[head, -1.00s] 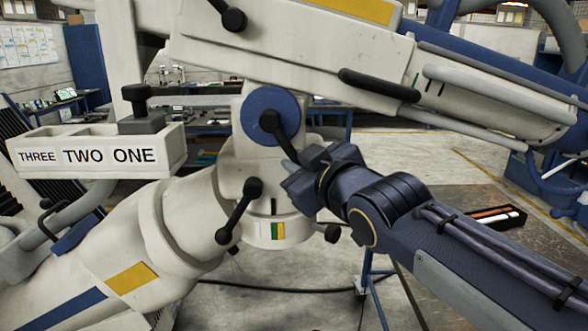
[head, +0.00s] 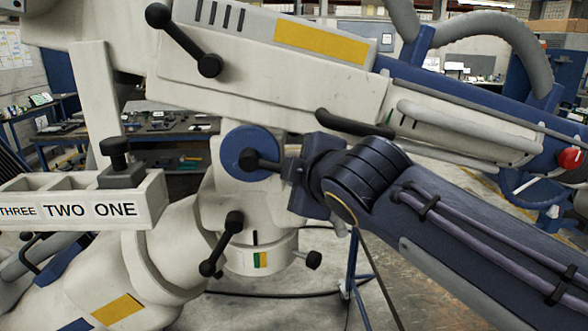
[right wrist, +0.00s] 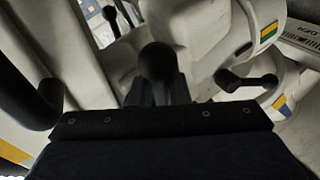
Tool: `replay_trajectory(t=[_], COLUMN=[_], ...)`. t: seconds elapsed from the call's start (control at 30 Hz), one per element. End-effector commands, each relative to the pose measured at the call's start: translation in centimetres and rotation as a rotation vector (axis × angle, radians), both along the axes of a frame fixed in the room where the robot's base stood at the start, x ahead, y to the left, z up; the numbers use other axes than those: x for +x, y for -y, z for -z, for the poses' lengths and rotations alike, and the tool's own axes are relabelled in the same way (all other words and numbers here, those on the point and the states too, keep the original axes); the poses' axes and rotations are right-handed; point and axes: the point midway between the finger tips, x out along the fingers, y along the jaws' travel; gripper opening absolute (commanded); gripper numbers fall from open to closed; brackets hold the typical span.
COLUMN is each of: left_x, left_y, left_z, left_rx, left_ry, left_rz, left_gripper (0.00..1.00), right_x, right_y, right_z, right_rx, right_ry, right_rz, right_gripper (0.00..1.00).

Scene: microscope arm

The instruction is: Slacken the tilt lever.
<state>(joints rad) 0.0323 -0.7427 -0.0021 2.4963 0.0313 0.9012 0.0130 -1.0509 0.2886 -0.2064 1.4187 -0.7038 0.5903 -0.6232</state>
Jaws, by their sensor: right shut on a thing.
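The tilt lever (head: 262,163) is a short black lever on the blue round disc (head: 229,143) at the microscope arm's joint. It points right, nearly level, into my right gripper (head: 287,167). In the right wrist view, a black ball-ended lever end (right wrist: 157,62) sits between the dark fingers of my right gripper (right wrist: 157,92), which is shut on it. The fingers hide part of the lever. My left gripper is in neither view.
Other black levers stand close by: one above (head: 184,40), one below (head: 221,243), and a small knob (head: 313,260) at lower right. A grey-black handle (head: 355,124) runs just above my wrist. A tray marked THREE, TWO, ONE (head: 90,205) is at left.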

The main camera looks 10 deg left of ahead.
Motion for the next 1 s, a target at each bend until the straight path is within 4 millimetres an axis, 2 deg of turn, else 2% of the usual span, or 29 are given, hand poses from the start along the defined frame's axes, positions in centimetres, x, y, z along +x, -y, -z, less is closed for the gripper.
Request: replay_trajectory(t=[0.03,0.57,0.6,0.73,0.77,1.0], left_x=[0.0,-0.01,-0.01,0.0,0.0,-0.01], left_y=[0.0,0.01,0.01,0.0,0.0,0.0], left_z=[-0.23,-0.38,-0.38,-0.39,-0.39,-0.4], left_rx=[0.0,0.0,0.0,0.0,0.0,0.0], left_ry=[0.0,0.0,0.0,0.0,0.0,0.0], left_rz=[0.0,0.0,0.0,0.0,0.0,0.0], left_gripper=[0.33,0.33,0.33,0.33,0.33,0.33], right_x=[0.39,0.44,0.44,0.43,0.4,0.17], right_y=[0.52,0.67,0.67,0.65,0.62,0.36], right_z=[0.38,0.32,0.32,0.21,0.17,-0.07], right_rx=[-0.026,-0.051,-0.051,-0.048,-0.047,-0.041], right_ry=[-0.007,0.0,0.0,0.001,0.002,0.005], right_rz=[0.015,0.017,0.017,0.016,0.015,0.008], right_gripper=[0.0,0.0,0.17,0.34,0.36,0.36])
